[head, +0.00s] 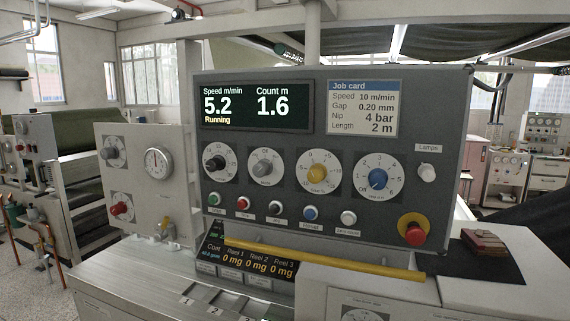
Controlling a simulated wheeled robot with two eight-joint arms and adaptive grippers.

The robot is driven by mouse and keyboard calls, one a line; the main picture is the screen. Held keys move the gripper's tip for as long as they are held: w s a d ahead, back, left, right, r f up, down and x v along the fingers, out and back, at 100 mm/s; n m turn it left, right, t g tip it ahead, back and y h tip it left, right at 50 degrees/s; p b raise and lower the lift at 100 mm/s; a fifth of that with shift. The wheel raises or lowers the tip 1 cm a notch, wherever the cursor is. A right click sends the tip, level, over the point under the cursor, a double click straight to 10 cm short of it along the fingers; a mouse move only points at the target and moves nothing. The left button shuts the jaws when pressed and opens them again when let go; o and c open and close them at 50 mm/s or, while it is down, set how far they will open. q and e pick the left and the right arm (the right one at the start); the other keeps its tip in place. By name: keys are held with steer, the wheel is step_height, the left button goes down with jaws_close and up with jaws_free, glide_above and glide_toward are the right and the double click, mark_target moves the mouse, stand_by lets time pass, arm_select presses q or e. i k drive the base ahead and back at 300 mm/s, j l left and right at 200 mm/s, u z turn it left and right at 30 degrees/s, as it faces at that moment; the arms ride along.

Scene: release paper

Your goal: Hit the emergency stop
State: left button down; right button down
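The emergency stop is a red mushroom button (415,234) on a round yellow base (411,222). It sits at the lower right corner of the grey control panel (440,190). The display (254,107) on the panel reads Speed 5.2 m/min, Count 1.6 m and "Running". The job card (363,108) lists speed 10 m/min, gap 0.20 mm, nip 4 bar and length 2 m. Neither of my grippers shows in the head view.
Several dials, including a yellow one (318,173) and a blue one (378,179), and a row of small buttons fill the panel. A yellow bar (325,259) runs below it. A dark red block (484,241) lies on a black mat at right.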

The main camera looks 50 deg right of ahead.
mark_target(414, 235)
steer(key=z, duration=1.8)
